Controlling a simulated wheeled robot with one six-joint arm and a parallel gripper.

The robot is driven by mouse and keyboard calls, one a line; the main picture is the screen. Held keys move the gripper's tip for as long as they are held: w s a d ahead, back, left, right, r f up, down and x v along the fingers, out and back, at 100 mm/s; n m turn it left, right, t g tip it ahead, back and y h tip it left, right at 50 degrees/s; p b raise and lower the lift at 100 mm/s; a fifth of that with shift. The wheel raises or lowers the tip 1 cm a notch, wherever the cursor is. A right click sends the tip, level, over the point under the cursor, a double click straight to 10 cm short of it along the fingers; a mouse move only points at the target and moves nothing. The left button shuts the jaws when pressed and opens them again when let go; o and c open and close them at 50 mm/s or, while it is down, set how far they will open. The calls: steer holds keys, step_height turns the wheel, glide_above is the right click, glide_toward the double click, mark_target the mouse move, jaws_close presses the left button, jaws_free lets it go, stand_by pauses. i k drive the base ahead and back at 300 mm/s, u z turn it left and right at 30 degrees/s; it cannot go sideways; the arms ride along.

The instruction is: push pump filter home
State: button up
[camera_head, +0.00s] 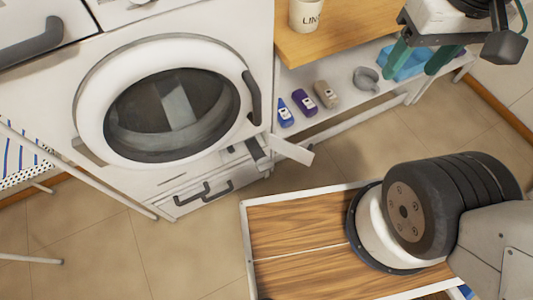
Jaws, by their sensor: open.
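A white washing machine (240,60) with a round door stands at the left. At its lower right, a small flap (292,150) sticks outward. A grey part (257,153) that may be the pump filter protrudes beside the flap; it is small, and I cannot tell how deep it sits. My gripper (416,62) is at the top right, over the low shelf, well apart from the grey part.
The low white shelf (345,112) holds several small bottles, a grey cup (366,79) and a blue item (402,58). A wooden counter (350,28) with a white cup (307,14) is above. My wooden-topped base fills the lower right.

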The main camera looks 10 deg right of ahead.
mark_target(254, 148)
steer(key=u, duration=0.25)
steer(key=k, duration=1.05)
steer(key=z, duration=0.7)
